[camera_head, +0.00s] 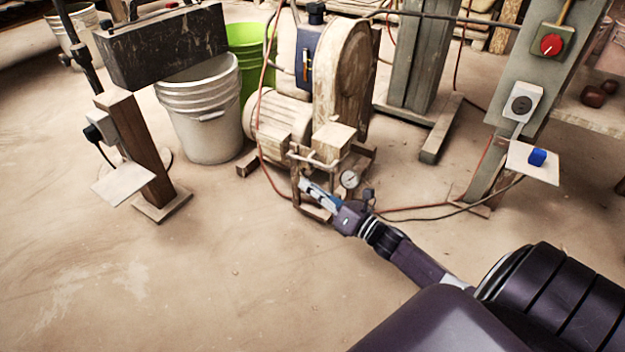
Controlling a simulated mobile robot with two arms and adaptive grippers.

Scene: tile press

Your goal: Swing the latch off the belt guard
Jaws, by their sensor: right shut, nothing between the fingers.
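The belt guard (345,72) appears to be the tall, dusty, rounded cover on the machine at the upper middle. A blue plate (304,40) stands at its left side, with a small dark and orange piece (305,65) that may be the latch; it is too small to tell surely. My right gripper (308,187) is shut and empty. It is low in front of the machine's pipe frame, well below the guard and the blue plate in the picture. I cannot tell whether it touches the frame. My left gripper is out of view.
A pressure gauge (349,179) sits just right of my right gripper. A dusty motor (277,124), a white bucket (203,110) and a green bucket (246,52) stand left. A red-knob switch (551,44) is on a post at right. The floor at lower left is clear.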

